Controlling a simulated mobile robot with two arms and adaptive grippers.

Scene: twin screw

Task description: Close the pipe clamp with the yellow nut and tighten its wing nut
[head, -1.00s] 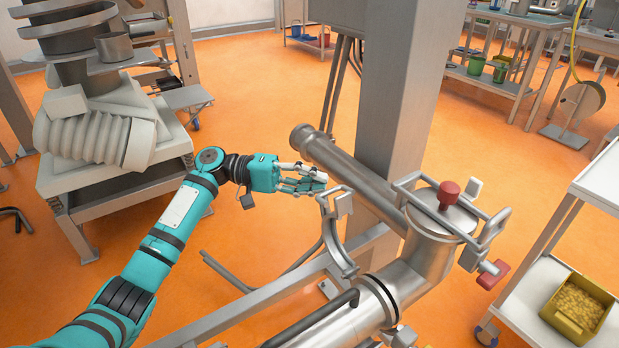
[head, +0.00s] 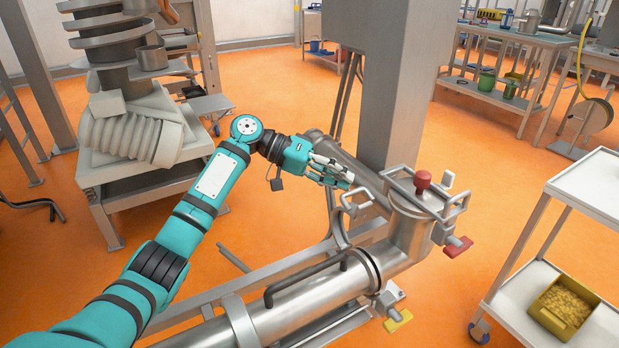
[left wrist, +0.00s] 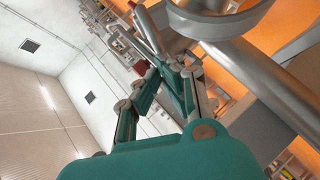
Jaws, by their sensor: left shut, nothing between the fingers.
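The yellow wing nut (head: 398,320) hangs low on the near side of the pipe joint. The open half of a pipe clamp (head: 338,226), a grey metal arc, stands up on the far side of the joint, swung away from the pipe. Its upper end shows a bracket-like lug (head: 356,203). My left gripper (head: 345,179) is just above and beside that lug, with its fingers shut and empty; I cannot tell whether it touches the clamp. In the left wrist view the fingers (left wrist: 165,75) show near a metal ring. My right gripper is not in view.
A steel column (head: 380,90) stands behind. A white cart (head: 590,190) with a yellow bin (head: 566,305) is at right. A large screw machine (head: 130,120) stands at left.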

